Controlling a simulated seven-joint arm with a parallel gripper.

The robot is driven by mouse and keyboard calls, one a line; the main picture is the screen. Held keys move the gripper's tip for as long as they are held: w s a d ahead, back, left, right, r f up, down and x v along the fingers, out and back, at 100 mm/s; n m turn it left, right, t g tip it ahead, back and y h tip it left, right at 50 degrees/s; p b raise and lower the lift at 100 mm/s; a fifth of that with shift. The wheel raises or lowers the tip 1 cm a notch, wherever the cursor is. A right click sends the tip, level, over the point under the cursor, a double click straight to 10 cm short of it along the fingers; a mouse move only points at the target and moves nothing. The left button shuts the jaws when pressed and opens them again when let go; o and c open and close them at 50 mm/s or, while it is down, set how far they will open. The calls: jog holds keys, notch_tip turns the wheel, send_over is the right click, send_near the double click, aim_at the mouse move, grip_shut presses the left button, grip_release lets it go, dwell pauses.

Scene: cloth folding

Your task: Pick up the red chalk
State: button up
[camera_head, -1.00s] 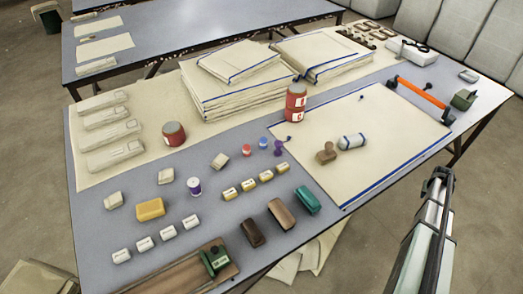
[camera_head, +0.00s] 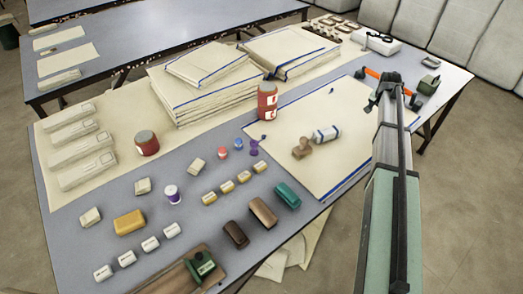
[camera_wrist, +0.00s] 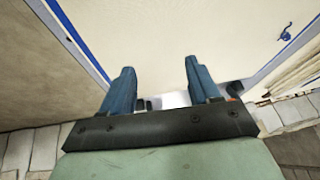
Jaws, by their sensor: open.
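A small red piece (camera_head: 223,153), which looks like the red chalk, stands on the grey tabletop. It is beside a small blue piece (camera_head: 238,144) and a purple one (camera_head: 254,147). My gripper (camera_head: 391,92) is far to its right, above the right part of the table near the cream cloth's edge. In the wrist view my gripper (camera_wrist: 158,66) shows two blue fingers spread apart with nothing between them. Cream cloth with a blue border lies beyond them. The red piece is not recognisable in the wrist view.
A flat cream cloth (camera_head: 300,120) lies between my gripper and the small pieces. A wooden stamp (camera_head: 302,149), a white roll (camera_head: 325,134) and a red tin (camera_head: 267,102) stand near. Folded cloth stacks (camera_head: 205,92) are behind. An orange bar (camera_head: 375,74) is by my gripper.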

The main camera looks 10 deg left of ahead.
jog(key=s+a+r+m+g+y, duration=0.1)
jog(key=a+m, duration=0.1)
jog(key=a, duration=1.7)
notch_tip(320, 180, up, 4)
jog(key=m+g+y, duration=0.1)
jog(key=m+g, duration=0.3)
jog(key=m, duration=0.1)
send_over(222, 149)
jog(key=s, duration=0.1)
notch_tip(222, 149, down, 7)
jog(key=shift+a+f, duration=0.15)
jog(key=shift+w+f, duration=0.25)
jog(key=shift+f, duration=0.35)
jog(key=shift+w+d+f, duration=0.1)
jog(key=shift+w+f, duration=0.05)
jog(key=shift+f, duration=0.85)
jog(key=shift+w+d+f, duration=0.1)
jog(key=shift+f, duration=0.85)
